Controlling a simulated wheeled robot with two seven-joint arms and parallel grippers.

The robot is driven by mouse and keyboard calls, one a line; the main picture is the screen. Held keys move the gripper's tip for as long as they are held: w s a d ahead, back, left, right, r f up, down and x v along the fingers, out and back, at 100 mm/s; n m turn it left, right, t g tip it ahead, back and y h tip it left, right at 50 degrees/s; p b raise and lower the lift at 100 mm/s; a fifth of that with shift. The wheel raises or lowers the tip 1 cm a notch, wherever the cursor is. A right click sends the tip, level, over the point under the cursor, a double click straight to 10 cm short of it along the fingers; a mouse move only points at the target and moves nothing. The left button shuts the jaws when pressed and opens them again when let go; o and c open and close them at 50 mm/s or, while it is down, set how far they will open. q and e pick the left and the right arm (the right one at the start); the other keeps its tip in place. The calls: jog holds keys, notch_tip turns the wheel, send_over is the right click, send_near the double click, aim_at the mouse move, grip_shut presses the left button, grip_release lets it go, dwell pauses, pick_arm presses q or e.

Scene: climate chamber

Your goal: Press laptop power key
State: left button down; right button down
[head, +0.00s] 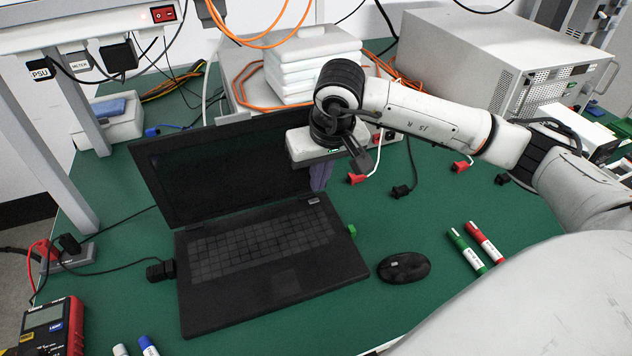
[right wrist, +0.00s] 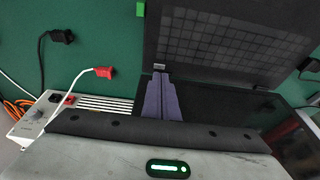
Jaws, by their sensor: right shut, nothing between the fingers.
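The black laptop (head: 262,262) stands open on the green bench with a dark screen (head: 215,170). A small light key (head: 313,200) sits at the keyboard's upper right corner, near the hinge. It also shows in the right wrist view (right wrist: 159,67). My right gripper (head: 319,188) is shut and empty, its purple fingers pointing down in front of the screen's right edge. In the right wrist view the fingertips (right wrist: 159,76) appear right beside the light key. I cannot tell whether they touch it. My left gripper is not in view.
A black mouse (head: 404,268) lies right of the laptop, with green (head: 467,251) and red (head: 486,242) markers beyond. A stack of white packs (head: 312,60) stands behind my right gripper. A red multimeter (head: 52,328) is at the lower left. Bare bench lies between laptop and mouse.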

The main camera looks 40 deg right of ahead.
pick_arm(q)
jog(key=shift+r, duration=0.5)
pick_arm(e)
jog(key=shift+v, duration=0.75)
